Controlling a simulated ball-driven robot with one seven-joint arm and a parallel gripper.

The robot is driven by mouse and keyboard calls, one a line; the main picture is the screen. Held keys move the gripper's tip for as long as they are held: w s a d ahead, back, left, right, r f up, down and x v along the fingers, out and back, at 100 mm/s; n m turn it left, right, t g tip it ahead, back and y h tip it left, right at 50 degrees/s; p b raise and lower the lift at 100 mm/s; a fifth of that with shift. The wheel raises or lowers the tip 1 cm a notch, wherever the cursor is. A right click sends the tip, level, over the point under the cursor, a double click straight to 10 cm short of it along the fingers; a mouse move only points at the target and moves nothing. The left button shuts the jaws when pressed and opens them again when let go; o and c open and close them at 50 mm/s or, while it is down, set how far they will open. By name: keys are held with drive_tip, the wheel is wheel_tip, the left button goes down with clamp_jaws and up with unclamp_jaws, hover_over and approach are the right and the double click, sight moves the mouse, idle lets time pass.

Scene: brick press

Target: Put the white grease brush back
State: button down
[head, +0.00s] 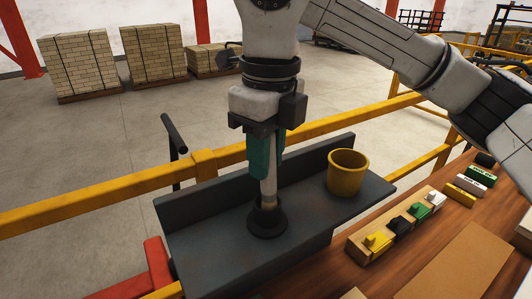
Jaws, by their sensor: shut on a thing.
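The white grease brush (268,183) hangs upright under my gripper (266,158), with a tan lower end. My gripper points straight down, its teal fingers shut on the upper part of the brush. The brush's lower end is at the mouth of a dark round holder (267,225) with a wide base, on a dark grey shelf (210,252). I cannot tell how far the tip is inside the holder. A yellow cup (347,172) stands on the same shelf to the right; its inside bottom is hidden.
A wooden block (362,250) with yellow, black, green and white pieces sits on the wooden bench (325,280) at the right. Yellow rails (100,208) run behind the shelf, whose raised back edge is close behind the brush. Brick pallets (80,65) stand far off.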

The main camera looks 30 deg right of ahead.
drive_tip(key=shift+f, duration=0.25)
drive_tip(key=c, duration=0.9)
unclamp_jaws()
drive_tip(key=shift+r, duration=0.1)
drive_tip(key=shift+c, duration=0.2)
drive_tip(key=shift+r+p, duration=0.5)
drive_tip(key=shift+r, duration=0.05)
drive_tip(key=r, duration=0.4)
drive_tip(key=r+b, duration=0.1)
drive_tip(key=r, duration=0.7)
drive_tip(key=shift+s+d+b, duration=0.1)
drive_tip(key=shift+s+b, duration=0.2)
drive_tip(key=shift+b, duration=0.05)
